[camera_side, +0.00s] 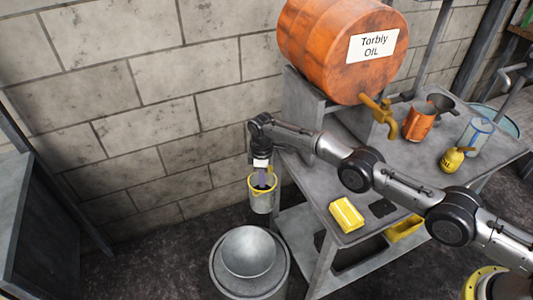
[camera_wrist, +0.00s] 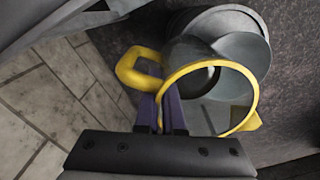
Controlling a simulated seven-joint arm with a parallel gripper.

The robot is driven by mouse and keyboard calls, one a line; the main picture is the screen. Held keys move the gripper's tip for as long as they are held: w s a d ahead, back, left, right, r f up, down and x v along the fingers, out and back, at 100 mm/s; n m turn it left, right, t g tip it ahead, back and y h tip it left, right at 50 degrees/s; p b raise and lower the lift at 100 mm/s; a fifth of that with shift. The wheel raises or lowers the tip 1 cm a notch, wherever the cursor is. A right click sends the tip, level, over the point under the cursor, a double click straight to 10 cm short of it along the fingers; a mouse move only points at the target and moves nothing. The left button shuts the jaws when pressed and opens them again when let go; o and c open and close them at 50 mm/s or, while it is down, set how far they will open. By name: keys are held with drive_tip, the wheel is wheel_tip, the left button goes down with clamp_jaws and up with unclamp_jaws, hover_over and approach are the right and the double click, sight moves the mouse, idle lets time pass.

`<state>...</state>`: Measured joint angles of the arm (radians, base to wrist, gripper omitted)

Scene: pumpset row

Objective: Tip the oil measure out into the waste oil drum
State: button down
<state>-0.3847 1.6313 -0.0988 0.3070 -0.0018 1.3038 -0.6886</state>
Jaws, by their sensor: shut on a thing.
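The oil measure (camera_side: 262,202) is a pale cup with a yellow rim and a yellow handle. My gripper (camera_side: 262,172) is shut on it at the rim and holds it roughly upright in the air, left of the bench. In the wrist view the purple fingers (camera_wrist: 171,112) are at the rim, beside the handle (camera_wrist: 137,70). The waste oil drum (camera_side: 278,283) is grey, with a round dish-like top (camera_side: 249,252). It stands on the floor below the measure and also shows beyond the rim in the wrist view (camera_wrist: 228,22). I cannot tell how much oil the measure holds.
A grey bench (camera_side: 330,190) stands to the right of the measure. It carries an orange barrel marked Torbly OIL (camera_side: 330,60) with a brass tap (camera_side: 380,113), an orange tin (camera_side: 419,123), a blue-rimmed measure (camera_side: 475,138), a yellow oiler (camera_side: 453,160) and a yellow box (camera_side: 347,215).

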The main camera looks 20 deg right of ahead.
drive_tip(key=shift+n, duration=0.3)
drive_tip(key=f, duration=0.3)
drive_tip(key=s+f, duration=0.1)
drive_tip(key=shift+a+f, duration=0.2)
drive_tip(key=shift+a, duration=0.05)
drive_tip(key=shift+a+r, duration=0.1)
drive_tip(key=shift+s+a+t+h, duration=0.1)
drive_tip(key=shift+s+t+h, duration=0.05)
drive_tip(key=shift+t+h, duration=0.25)
drive_tip(key=shift+s, duration=0.1)
